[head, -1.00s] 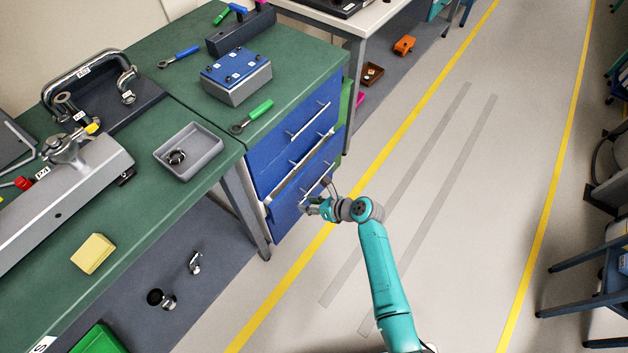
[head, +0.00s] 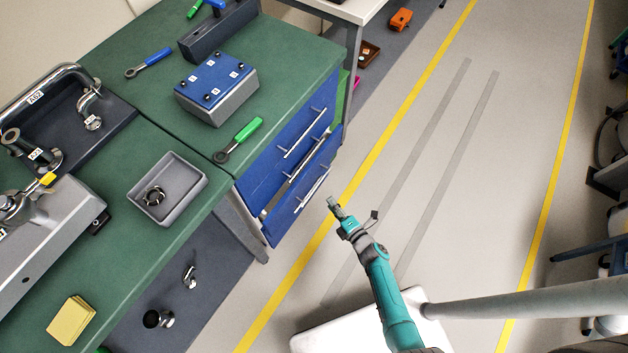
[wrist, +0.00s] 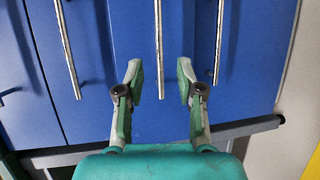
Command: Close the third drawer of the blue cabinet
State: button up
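The blue cabinet (head: 272,172) stands under the right end of the green bench. In the head view, a lower drawer (head: 305,198) stands out a little, with a narrow gap behind its front. I cannot tell its number from the top, since the lower fronts are partly hidden. My gripper (head: 332,203) is in front of this drawer, to the right of its handle and apart from it. In the wrist view, the gripper (wrist: 160,82) is open and empty. Its fingers face the blue fronts, with a long bar handle (wrist: 158,45) between and beyond the tips.
The bench top (head: 125,215) carries a grey tray (head: 190,205), a blue-topped box (head: 216,88) and a green-handled wrench (head: 240,140). A bench leg (head: 240,225) stands left of the cabinet.

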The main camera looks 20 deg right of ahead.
aim_at(317, 186)
jog(key=x, duration=1)
jog(key=shift+w+a, duration=0.1)
jog(key=shift+w, duration=0.15)
grip_shut()
